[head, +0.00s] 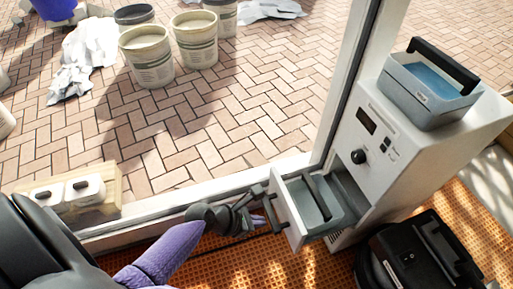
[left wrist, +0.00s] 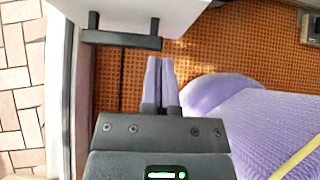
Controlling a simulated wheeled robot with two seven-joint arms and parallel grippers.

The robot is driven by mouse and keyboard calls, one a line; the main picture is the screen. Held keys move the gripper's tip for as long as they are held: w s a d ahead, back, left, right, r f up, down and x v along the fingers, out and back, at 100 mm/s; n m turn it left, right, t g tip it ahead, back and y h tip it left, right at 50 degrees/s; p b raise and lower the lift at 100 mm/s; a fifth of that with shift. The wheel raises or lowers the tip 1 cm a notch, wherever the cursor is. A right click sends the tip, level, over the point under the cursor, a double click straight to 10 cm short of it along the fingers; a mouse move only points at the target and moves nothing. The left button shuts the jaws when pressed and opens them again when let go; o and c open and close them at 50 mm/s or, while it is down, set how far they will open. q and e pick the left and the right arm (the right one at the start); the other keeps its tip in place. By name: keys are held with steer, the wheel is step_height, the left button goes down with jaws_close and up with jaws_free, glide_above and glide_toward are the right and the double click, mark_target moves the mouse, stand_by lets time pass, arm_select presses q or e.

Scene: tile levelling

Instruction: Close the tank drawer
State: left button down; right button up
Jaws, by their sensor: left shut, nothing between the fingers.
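The tank drawer (head: 286,210) stands pulled out from the white machine (head: 378,140), its white front facing left. A grey tank with a dark handle (head: 318,196) sits in it. My left gripper (head: 262,220) is shut and empty, right by the drawer front and its dark handle. In the left wrist view the shut fingers (left wrist: 160,72) point at the dark handle bar (left wrist: 120,41), below the white drawer front (left wrist: 130,13). Whether they touch the handle I cannot tell. My right gripper is not seen.
A blue-grey tub of water (head: 430,90) stands on the machine. A black case (head: 415,255) lies beside it on the orange mat (head: 215,262). A door frame (head: 345,85) rises behind the drawer. Buckets (head: 147,57) stand on the brick paving outside.

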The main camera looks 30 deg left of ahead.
mark_target(292, 217)
arm_select(q)
steer(key=w+d+f+b, duration=0.2)
steer(key=w, duration=0.1)
steer(key=w+d+f+b, duration=0.1)
steer(key=w+d+b, duration=0.1)
steer(key=shift+f, duration=0.3)
steer(key=shift+w+d+r, duration=0.1)
steer(key=shift+w+d, duration=0.1)
steer(key=shift+w, duration=0.15)
steer(key=shift+w+d, duration=0.1)
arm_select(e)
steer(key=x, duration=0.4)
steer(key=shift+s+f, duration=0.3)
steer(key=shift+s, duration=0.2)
arm_select(q)
steer(key=shift+r, duration=0.1)
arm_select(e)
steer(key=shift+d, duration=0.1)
